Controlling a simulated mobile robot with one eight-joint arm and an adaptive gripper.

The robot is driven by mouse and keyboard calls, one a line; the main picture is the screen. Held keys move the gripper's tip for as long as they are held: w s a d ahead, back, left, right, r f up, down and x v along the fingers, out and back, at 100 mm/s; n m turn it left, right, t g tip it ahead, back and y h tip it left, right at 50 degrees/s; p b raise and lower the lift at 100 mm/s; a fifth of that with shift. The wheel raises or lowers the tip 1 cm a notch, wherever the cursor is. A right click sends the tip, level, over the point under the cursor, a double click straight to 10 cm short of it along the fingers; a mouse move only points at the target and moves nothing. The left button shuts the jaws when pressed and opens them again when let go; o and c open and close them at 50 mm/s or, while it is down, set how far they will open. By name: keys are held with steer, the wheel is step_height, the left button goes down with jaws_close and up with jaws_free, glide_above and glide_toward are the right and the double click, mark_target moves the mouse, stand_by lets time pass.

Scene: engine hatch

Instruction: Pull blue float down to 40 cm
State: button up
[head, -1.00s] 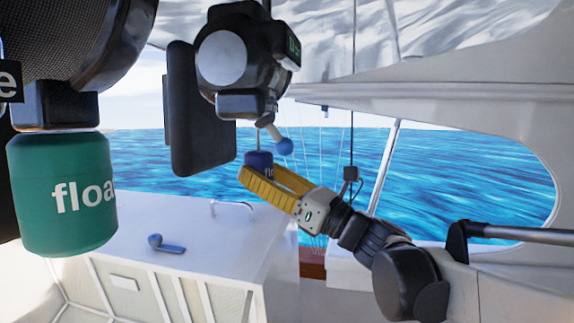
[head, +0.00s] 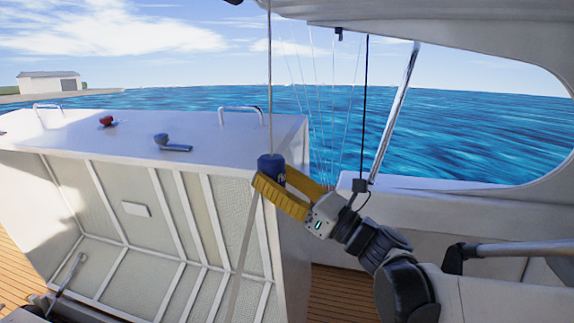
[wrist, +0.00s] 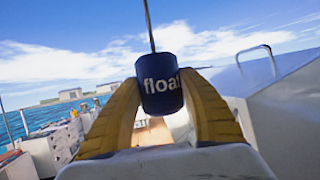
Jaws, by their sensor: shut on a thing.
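The blue float (head: 271,167) is a small dark blue cylinder marked "float", hanging on a thin taut cord (head: 269,75) that runs up out of the head view. My gripper (head: 272,190) has yellow fingers and is shut on the blue float, one finger on each side. In the wrist view the blue float (wrist: 160,92) sits upright between the fingertips, with the cord rising from its top. The cord's upper end is hidden in both views.
A raised white hatch (head: 130,220) with a ribbed inner side stands left of and behind my gripper. A metal handle (head: 240,112), a blue-grey latch (head: 172,143) and a red knob (head: 107,121) are on its top. A black cord (head: 364,100) hangs to the right.

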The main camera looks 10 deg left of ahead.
steer(key=shift+f+b, duration=0.6)
steer(key=shift+f, duration=0.85)
steer(key=o, duration=1.4)
steer(key=shift+a, duration=0.1)
steer(key=v, duration=1.2)
steer(key=shift+f, duration=0.1)
